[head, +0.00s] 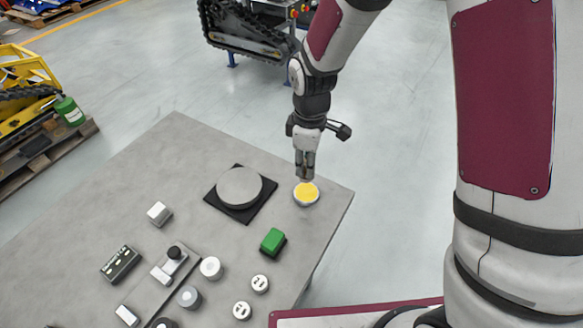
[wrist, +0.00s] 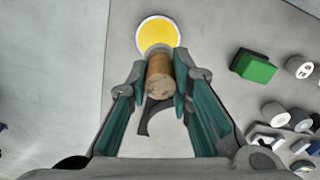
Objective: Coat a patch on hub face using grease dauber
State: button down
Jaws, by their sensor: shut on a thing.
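My gripper (head: 305,170) is shut on the grease dauber, a short brown wood-like cylinder (wrist: 160,78) held between the two fingertips in the wrist view. It stands over the near edge of a round white-rimmed dish of yellow grease (head: 306,195), which also shows in the wrist view (wrist: 158,33). The dauber's lower end is hidden, so I cannot tell whether it touches the grease. The hub face, a round grey disc (head: 240,187), lies on a black square plate (head: 239,215) left of the dish. I see no yellow on the disc.
A green block (head: 272,240) stands in front of the dish. Several small white and grey parts (head: 210,268), a dark box (head: 120,263) and a white cube (head: 159,213) fill the near left of the table. The table's right edge (head: 335,225) is close to the dish.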

jog(key=shift+w+d+f, duration=0.15)
jog(key=shift+d+f, duration=0.1)
jog(key=shift+f, duration=0.1)
jog(key=shift+f+b, duration=1.3)
jog(key=shift+f, duration=1.35)
jog(key=shift+f, duration=0.6)
jog(key=shift+r+p, duration=1.35)
jog(key=shift+r, duration=2.25)
